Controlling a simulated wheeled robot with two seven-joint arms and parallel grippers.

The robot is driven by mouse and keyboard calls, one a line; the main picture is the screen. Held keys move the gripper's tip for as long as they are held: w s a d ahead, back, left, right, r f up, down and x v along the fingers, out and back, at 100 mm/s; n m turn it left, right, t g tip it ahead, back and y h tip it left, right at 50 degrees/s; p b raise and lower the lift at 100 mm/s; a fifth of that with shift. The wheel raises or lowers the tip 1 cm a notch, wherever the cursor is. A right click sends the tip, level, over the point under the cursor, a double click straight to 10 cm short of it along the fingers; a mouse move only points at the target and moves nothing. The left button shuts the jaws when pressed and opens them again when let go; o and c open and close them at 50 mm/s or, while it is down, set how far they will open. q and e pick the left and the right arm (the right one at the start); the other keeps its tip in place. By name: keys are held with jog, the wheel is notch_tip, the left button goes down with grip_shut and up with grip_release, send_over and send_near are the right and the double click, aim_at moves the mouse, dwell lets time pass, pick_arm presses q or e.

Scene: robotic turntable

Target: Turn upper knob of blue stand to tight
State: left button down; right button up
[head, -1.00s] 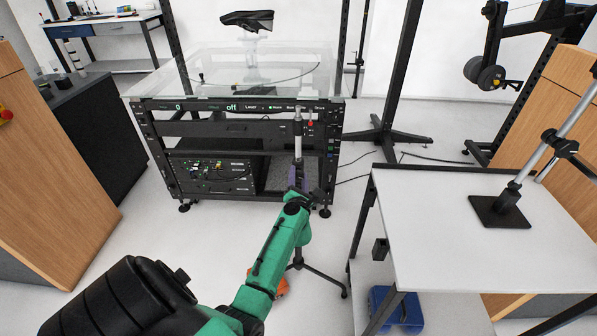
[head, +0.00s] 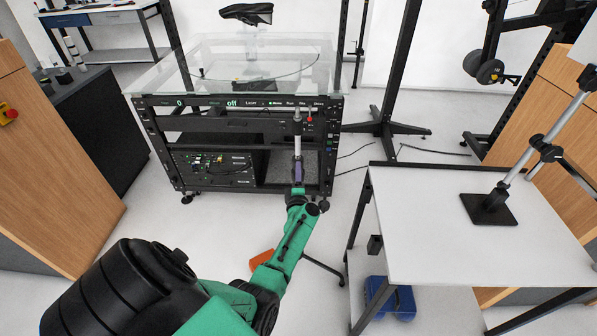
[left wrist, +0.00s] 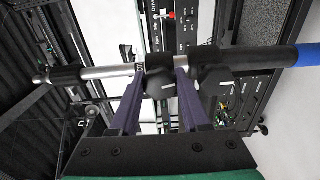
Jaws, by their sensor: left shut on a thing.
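The blue stand shows in the head view as an upright silver rod (head: 298,140) in front of the turntable frame, with a dark tripod leg (head: 325,268) below. My left arm hides most of its middle. In the left wrist view the stand's pole lies across the picture, with its blue section (left wrist: 311,57) at the right edge. A black knob (left wrist: 160,84) on a black collar sits between the purple fingers of my left gripper (left wrist: 158,75). The gripper is shut on this knob; it also shows in the head view (head: 298,170). My right gripper is not in view.
The turntable cabinet (head: 160,125) with its glass top stands right behind the stand. A white table (head: 430,230) with a clamp stand (head: 489,207) is at the right. A blue box (head: 390,300) and an orange object (head: 262,260) are low down.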

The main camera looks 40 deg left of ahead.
pick_arm(q)
jog(key=shift+m, duration=1.1)
jog(key=shift+a+p, duration=0.1)
jog(key=shift+p, duration=0.2)
jog(key=shift+c, duration=1.9)
grip_release()
jog(key=shift+s+d, duration=0.2)
jog(key=shift+s, duration=0.05)
jog(key=p+v, duration=0.6)
jog(key=v, duration=0.8)
